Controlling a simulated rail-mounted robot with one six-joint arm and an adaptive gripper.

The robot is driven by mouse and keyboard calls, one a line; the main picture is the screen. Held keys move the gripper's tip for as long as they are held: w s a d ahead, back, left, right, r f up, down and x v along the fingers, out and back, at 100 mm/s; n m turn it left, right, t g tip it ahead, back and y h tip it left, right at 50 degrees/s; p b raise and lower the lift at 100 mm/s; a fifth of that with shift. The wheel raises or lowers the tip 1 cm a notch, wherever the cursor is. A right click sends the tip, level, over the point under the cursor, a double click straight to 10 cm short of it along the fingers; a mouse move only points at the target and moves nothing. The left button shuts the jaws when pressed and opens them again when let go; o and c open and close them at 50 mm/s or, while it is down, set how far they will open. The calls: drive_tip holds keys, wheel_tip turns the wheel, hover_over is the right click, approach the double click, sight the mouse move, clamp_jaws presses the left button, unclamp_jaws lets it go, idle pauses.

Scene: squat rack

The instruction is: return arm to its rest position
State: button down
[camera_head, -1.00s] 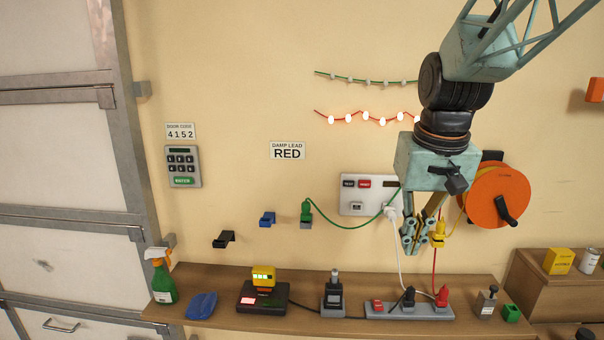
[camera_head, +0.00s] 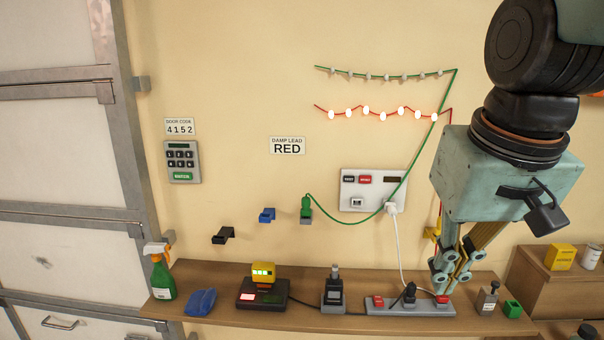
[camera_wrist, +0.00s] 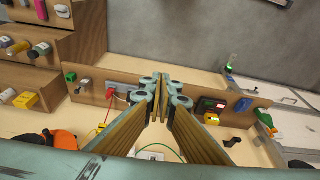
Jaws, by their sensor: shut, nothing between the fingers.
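My gripper (camera_head: 440,283) hangs at the right in the head view, fingers pointing down. It appears in front of the red plug end of the power strip (camera_head: 385,309); I cannot tell how far apart they are. In the wrist view my gripper (camera_wrist: 163,82) has its fingertips together with nothing between them. No marker of a rest position shows.
A wooden shelf (camera_head: 215,274) runs along the wall with a green spray bottle (camera_head: 162,277), a yellow meter (camera_head: 263,274) and a black plug-like device (camera_head: 333,292). A white wall panel (camera_head: 360,190) has cables.

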drive_tip(key=s+f+b, duration=0.1)
drive_tip(key=s+f, duration=0.1)
drive_tip(key=s, duration=1.1)
drive_tip(key=shift+s+a+f+t, duration=0.25)
drive_tip(key=shift+s+a+t, duration=0.05)
drive_tip(key=shift+s+t, duration=0.1)
